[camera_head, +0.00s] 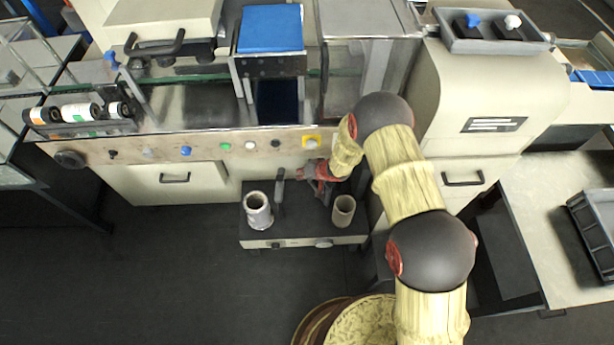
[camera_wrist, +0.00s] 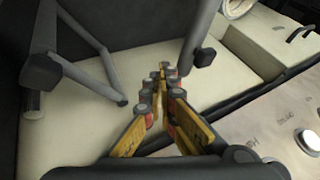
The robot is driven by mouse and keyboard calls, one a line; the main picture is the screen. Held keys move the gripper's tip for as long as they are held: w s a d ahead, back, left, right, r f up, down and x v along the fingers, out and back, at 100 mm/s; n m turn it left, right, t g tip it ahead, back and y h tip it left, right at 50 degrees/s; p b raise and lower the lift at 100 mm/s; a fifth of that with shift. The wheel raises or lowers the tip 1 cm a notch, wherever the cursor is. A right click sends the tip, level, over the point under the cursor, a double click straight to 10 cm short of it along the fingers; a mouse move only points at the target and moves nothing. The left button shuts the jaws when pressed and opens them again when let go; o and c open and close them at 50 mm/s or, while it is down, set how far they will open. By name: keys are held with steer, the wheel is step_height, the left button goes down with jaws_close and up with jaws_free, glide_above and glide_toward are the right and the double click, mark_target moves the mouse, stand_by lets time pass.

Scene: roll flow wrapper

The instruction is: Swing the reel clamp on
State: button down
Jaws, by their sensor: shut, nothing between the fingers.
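My gripper (camera_head: 304,173) is above the low dark unit (camera_head: 310,225) at the front of the machine. Its fingers also show in the wrist view (camera_wrist: 162,72), shut with nothing between them. A dark upright lever (camera_head: 279,190), which looks like the reel clamp, stands on the unit just left of my gripper, between a white roll (camera_head: 257,210) and a tan hollow core (camera_head: 343,210). In the wrist view a grey bar with a black end (camera_wrist: 205,57) is close to the right of the fingertips, and contact cannot be told. The clamp's pivot is not clear.
A grey bent frame (camera_wrist: 85,75) stands left of the fingers in the wrist view. The machine's panel with knobs and buttons (camera_head: 225,146) runs behind my gripper. A grey table (camera_head: 560,220) with a dark crate is at the right. The floor at front left is clear.

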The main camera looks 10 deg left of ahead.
mark_target(280, 183)
steer(key=a, duration=0.1)
steer(key=a+b, duration=0.1)
steer(key=a, duration=0.2)
steer(key=shift+s+a+f, duration=0.15)
steer(key=shift+s, duration=0.1)
steer(key=shift+p, duration=0.4)
